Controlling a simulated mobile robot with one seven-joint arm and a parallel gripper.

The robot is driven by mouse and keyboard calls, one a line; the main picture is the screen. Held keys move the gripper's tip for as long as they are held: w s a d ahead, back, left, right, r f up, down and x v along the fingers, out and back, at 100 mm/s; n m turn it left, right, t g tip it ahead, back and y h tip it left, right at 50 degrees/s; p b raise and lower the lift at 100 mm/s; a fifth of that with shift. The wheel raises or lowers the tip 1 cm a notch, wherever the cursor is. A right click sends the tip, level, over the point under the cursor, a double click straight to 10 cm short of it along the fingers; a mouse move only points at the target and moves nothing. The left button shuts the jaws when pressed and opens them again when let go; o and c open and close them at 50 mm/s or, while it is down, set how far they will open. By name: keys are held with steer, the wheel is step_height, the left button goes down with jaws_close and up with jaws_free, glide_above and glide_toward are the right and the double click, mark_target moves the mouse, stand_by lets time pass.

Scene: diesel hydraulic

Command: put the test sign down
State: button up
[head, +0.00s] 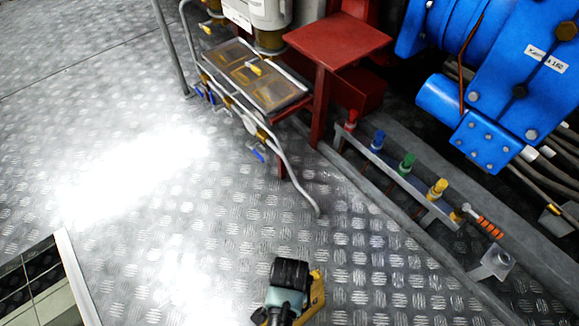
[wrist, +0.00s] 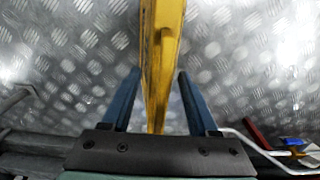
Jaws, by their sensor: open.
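The yellow test sign (wrist: 162,45) stands edge-on between the two blue fingers of my gripper (wrist: 159,73) in the wrist view. The fingers are apart, with a gap to the sign on both sides. In the head view, part of the yellow sign (head: 318,292) shows just right of my gripper (head: 291,275) at the bottom middle. My arm hides the rest of it there. I cannot tell from these views whether its lower edge touches the floor.
Bare metal tread floor (head: 150,210) lies left of my gripper. A row of coloured valves (head: 407,163) runs along a rail at the right, below blue machinery (head: 490,60). A red stand (head: 337,45) and a pipe frame (head: 290,170) stand ahead. A pale-edged floor opening (head: 72,275) is lower left.

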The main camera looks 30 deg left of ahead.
steer(key=shift+r, duration=0.1)
step_height(320, 180, up, 12)
steer(key=p, duration=0.7)
